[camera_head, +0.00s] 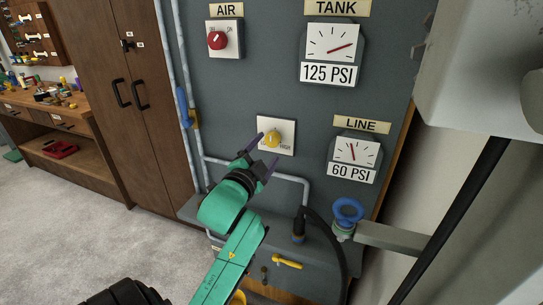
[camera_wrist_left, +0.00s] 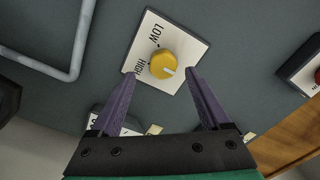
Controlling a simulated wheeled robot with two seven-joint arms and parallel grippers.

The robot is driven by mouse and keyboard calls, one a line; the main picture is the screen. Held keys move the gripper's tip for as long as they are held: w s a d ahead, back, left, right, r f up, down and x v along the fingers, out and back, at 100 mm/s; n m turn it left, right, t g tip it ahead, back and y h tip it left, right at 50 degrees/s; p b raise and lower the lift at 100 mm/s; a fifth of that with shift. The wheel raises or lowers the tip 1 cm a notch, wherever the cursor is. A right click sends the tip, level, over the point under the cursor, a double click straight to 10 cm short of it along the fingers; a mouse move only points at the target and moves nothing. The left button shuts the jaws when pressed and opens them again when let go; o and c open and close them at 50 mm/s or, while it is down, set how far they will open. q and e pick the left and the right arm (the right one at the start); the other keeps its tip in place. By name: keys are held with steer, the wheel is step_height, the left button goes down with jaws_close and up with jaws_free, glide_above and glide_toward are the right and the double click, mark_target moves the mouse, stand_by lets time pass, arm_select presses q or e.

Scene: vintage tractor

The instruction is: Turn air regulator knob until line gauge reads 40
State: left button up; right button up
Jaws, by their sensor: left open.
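The yellow air regulator knob (camera_head: 272,139) sits on a white plate marked LOW and HIGH on the grey panel. In the left wrist view the knob (camera_wrist_left: 163,65) shows ahead, between the lines of the two fingers. My left gripper (camera_head: 263,149) is open, its purple fingertips near the plate's lower edge; in the wrist view the gripper (camera_wrist_left: 160,76) has its tips on either side of the knob. I cannot tell how far they are from the panel. The line gauge (camera_head: 353,152) has a display (camera_head: 351,173) reading 60 PSI. My right gripper is not in view.
A tank gauge (camera_head: 331,44) reading 125 PSI and a red AIR switch (camera_head: 217,40) are above. Pipes (camera_head: 289,180), a black hose (camera_head: 318,225) and a blue valve wheel (camera_head: 348,211) lie below and right. A wooden cabinet (camera_head: 120,70) stands at the left.

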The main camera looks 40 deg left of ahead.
mark_target(271, 141)
arm_select(q)
steer(key=x, duration=0.3)
steer(key=shift+w+a+r+p, duration=0.15)
steer(key=shift+w+r+p, duration=0.05)
steer(key=shift+r+p, duration=0.15)
steer(key=shift+w+a+f, duration=0.15)
steer(key=shift+w+a, duration=0.05)
steer(key=shift+w, duration=0.25)
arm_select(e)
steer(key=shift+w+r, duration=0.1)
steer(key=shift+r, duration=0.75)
arm_select(q)
steer(key=shift+d, duration=0.1)
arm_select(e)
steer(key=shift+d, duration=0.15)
arm_select(q)
steer(key=shift+s, duration=0.1)
jaws_close()
steer(key=shift+n, duration=0.3)
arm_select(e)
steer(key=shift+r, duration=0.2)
